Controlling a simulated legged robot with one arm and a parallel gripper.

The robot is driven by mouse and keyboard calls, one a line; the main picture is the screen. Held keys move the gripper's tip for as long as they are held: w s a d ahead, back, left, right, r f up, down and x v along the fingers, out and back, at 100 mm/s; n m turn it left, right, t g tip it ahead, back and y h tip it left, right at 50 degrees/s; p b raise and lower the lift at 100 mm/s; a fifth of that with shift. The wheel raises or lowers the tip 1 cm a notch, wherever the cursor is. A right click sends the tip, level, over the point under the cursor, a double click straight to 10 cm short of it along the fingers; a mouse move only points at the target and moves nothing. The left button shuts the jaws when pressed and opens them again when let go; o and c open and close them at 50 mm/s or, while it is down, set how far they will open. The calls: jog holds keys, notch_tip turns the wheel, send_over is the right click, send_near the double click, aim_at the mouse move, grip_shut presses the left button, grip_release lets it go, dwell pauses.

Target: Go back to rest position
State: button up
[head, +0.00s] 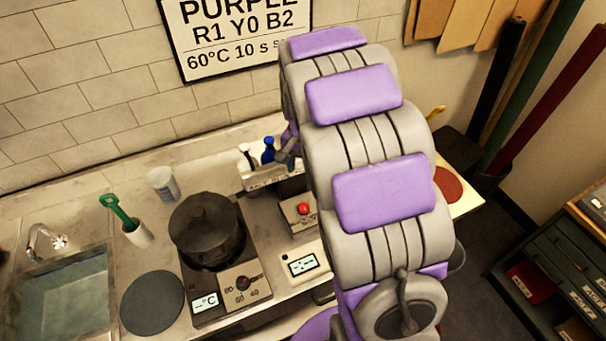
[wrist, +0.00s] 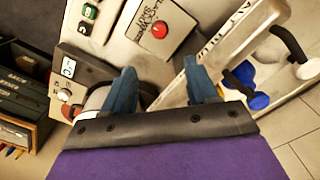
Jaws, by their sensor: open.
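My gripper (wrist: 162,88) is open in the wrist view, its two blue-grey fingers apart with nothing held between them. It is above the worktop, beside a white bottle rack (wrist: 232,42) on the right. In the head view my arm, grey with purple pads, fills the middle and right, and the gripper is mostly hidden behind it. The rack (head: 262,181) shows there left of the arm, with a white-topped bottle (head: 245,153) and a blue bottle (head: 268,152).
A dark lidded pot (head: 205,228) stands on a hotplate (head: 243,283). Left are a black disc (head: 152,302), a green-handled tool (head: 118,210), a white cup (head: 162,183) and a sink (head: 68,295). A sign (head: 238,35) hangs behind.

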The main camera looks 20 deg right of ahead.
jog(key=shift+r, duration=0.25)
dwell(0.3)
jog(key=s+a+r+n+b, duration=0.1)
jog(key=s+a+n, duration=0.2)
jog(key=s, duration=0.7)
jog(key=s+a+r+n+g+b, duration=0.1)
jog(key=s+a+n, duration=0.2)
jog(key=s, duration=0.7)
jog(key=s+a+r+n, duration=0.1)
jog(key=s+a+n, duration=0.2)
jog(key=s, duration=0.8)
jog(key=shift+a+r+g+b, duration=0.2)
jog(key=shift+r+g+b, duration=0.1)
jog(key=shift+g+b, duration=0.1)
